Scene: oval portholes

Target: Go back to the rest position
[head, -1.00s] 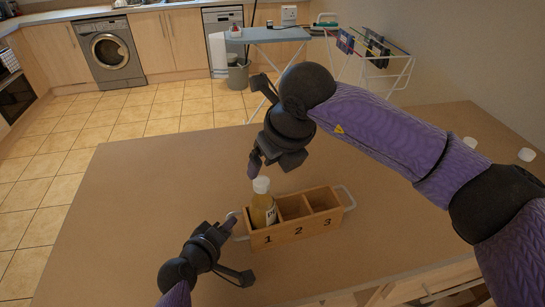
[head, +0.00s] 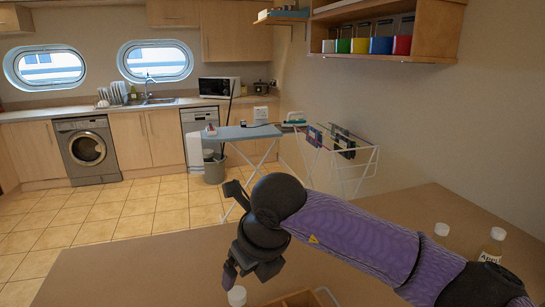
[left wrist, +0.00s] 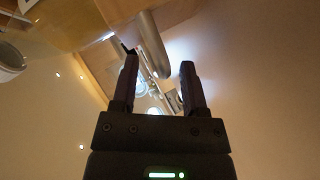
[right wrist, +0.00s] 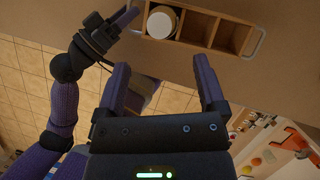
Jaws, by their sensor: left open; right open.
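My right gripper (head: 231,232) is open and empty above the table in the head view. Its two fingers stand apart in the right wrist view (right wrist: 162,63). My left gripper is outside the head view. Its fingers are apart with nothing between them in the left wrist view (left wrist: 159,60). In the right wrist view my left gripper also shows at upper left, close to the end of the wooden box (right wrist: 214,32). A bottle with a white cap (right wrist: 161,22) stands in the box's end compartment; the other two look empty.
The brown table (head: 150,275) is mostly clear. A capped bottle (head: 491,246) and a white cap (head: 442,230) show at its right side, beyond my right arm. An ironing board (head: 240,132) and drying rack (head: 345,150) stand behind the table.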

